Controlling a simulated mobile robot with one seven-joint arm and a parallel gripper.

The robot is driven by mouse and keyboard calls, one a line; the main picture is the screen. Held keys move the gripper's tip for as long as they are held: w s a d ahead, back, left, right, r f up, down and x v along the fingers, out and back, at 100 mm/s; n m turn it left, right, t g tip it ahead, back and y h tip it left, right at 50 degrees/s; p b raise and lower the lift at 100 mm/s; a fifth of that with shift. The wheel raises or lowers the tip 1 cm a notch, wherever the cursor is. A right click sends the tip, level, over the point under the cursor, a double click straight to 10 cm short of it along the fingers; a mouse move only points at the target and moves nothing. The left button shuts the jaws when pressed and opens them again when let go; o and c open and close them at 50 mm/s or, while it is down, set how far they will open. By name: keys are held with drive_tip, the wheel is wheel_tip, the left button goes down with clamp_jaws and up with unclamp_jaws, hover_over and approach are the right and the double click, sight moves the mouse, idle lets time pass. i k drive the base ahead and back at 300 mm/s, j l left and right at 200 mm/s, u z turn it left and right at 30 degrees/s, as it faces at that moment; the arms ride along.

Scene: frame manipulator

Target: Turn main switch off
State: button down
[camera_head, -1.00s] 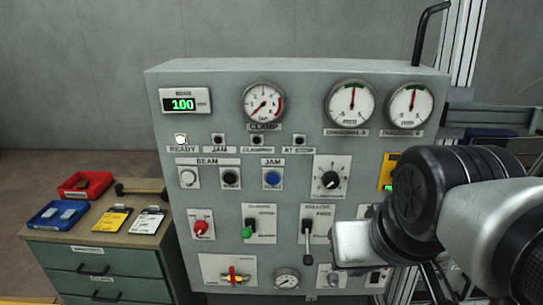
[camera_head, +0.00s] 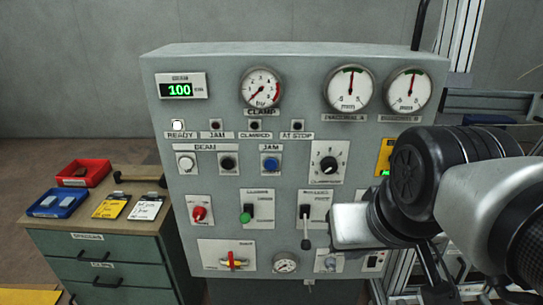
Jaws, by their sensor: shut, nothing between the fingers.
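A grey control panel (camera_head: 300,90) fills the middle of the head view. At its lower left is a rotary switch with a red and yellow handle (camera_head: 234,261) on a pale plate; it looks like the main switch, but its label is too small to read. My gripper (camera_head: 340,226) is at the panel's lower right, seen as a pale block at the end of my dark wrist. It is shut and empty, with its fingertips not clearly distinguishable. It is well to the right of the red and yellow switch and apart from it.
A black lever (camera_head: 305,228) is just left of my gripper. A drawer cabinet (camera_head: 95,243) with trays stands left.

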sight(199, 213)
drive_tip(key=k+u, duration=0.15)
drive_tip(key=u, duration=0.75)
drive_tip(key=i+l+u, duration=0.2)
drive_tip(key=l, duration=0.2)
